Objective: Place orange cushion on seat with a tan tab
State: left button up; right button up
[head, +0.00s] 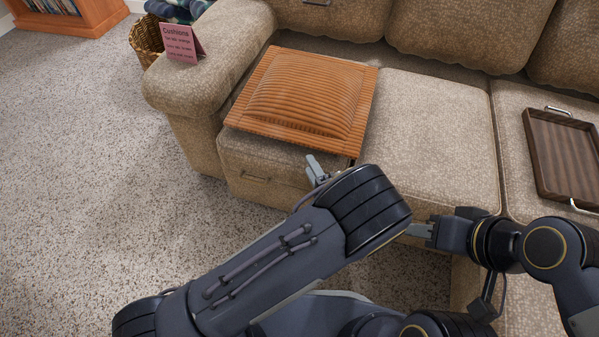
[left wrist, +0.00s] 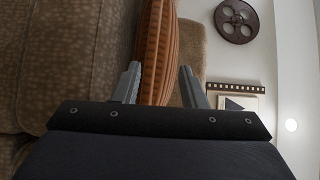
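The orange ribbed cushion (head: 307,92) lies on the sofa's leftmost seat, its left side close to the armrest. A small tan tab or loop (head: 255,178) shows on the front of that seat (head: 262,158). My left gripper (head: 315,170) is at the cushion's front edge, partly hidden by my arm. In the left wrist view, the fingers (left wrist: 160,84) stand apart with the cushion edge (left wrist: 157,50) between them; a gap shows beside the right finger. My right gripper (head: 420,230) is in front of the middle seat, apart from the cushion; its finger opening is unclear.
A wooden tray (head: 562,155) with metal handles lies on the right seat. The middle seat (head: 430,130) is bare. A pink "Cushions" sign (head: 181,43) stands on the left armrest (head: 205,75). A wicker basket (head: 146,40) is beyond it. Carpet at left is clear.

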pick_arm(q)
jog(key=shift+s+d, duration=0.1)
jog(key=s+a+r+n+g, duration=0.3)
jog(key=a+g, duration=0.2)
jog(key=a, duration=0.2)
jog(key=s+a+r+n+g, duration=0.25)
jog(key=a+g, duration=0.25)
jog(key=a, duration=0.3)
jog(key=s+a+r+n+g, duration=0.25)
jog(key=a+n+g, duration=0.2)
jog(key=a, duration=0.25)
jog(key=s+r+n+t+h, duration=0.2)
jog(key=s+r+h, duration=0.2)
jog(key=s, duration=0.4)
jog(key=s+r+n+t+h, duration=0.1)
jog(key=s+r+n+h, duration=0.1)
jog(key=s+r+h, duration=0.2)
jog(key=s+a+h, duration=0.1)
jog(key=s+h, duration=0.2)
jog(key=s, duration=0.1)
jog(key=shift+r+n+t, duration=0.3)
jog(key=shift+r+t, duration=0.05)
jog(key=shift+r, duration=0.05)
